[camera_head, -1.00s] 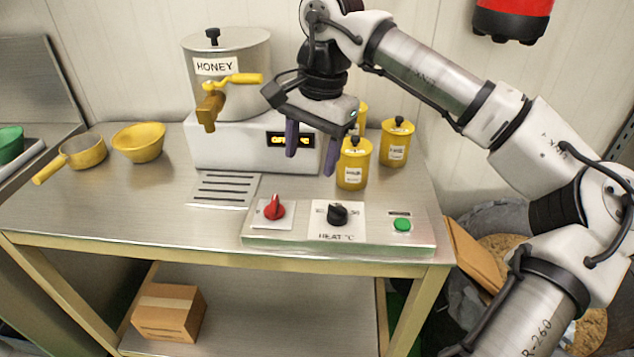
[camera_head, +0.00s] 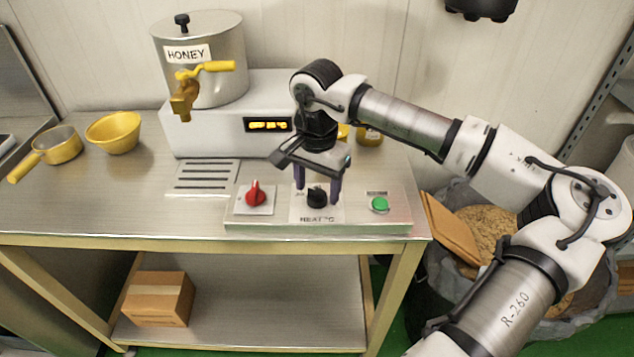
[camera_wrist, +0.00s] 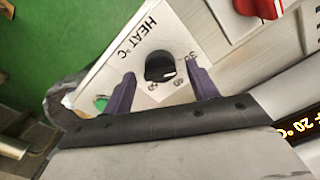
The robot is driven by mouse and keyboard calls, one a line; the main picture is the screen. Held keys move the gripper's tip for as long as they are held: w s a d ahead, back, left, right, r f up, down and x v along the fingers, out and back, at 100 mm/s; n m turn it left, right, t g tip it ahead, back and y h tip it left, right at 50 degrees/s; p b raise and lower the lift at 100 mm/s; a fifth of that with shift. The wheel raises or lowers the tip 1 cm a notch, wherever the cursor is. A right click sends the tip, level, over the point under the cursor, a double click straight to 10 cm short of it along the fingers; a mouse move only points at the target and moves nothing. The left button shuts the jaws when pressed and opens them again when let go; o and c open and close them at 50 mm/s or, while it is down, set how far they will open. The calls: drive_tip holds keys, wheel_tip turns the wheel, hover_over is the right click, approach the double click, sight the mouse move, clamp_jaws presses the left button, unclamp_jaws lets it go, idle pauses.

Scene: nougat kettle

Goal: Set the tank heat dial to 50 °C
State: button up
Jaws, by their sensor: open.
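The black heat dial (camera_head: 317,197) sits on a white plate (camera_head: 301,214) marked HEAT °C on the metal control panel. In the wrist view the dial (camera_wrist: 159,67) lies between the two purple fingers of my gripper (camera_wrist: 160,88), with a gap on each side. My gripper (camera_head: 318,190) is open and points down over the dial in the head view. Printed scale numbers show around the dial, partly hidden and hard to read. The dial's pointer is hard to make out. The HONEY tank (camera_head: 199,65) stands on a white base with a lit display (camera_head: 268,125), which seems to read 20 °C in the wrist view (camera_wrist: 308,124).
A red knob (camera_head: 256,193) is left of the dial, and a green button (camera_head: 379,204) is to its right. A drip grille (camera_head: 206,176), yellow bowl (camera_head: 114,132) and yellow pan (camera_head: 55,147) lie further left. Yellow jars (camera_head: 369,137) stand behind my arm, partly hidden.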

drive_tip(key=shift+f, duration=0.35)
drive_tip(key=c, duration=1)
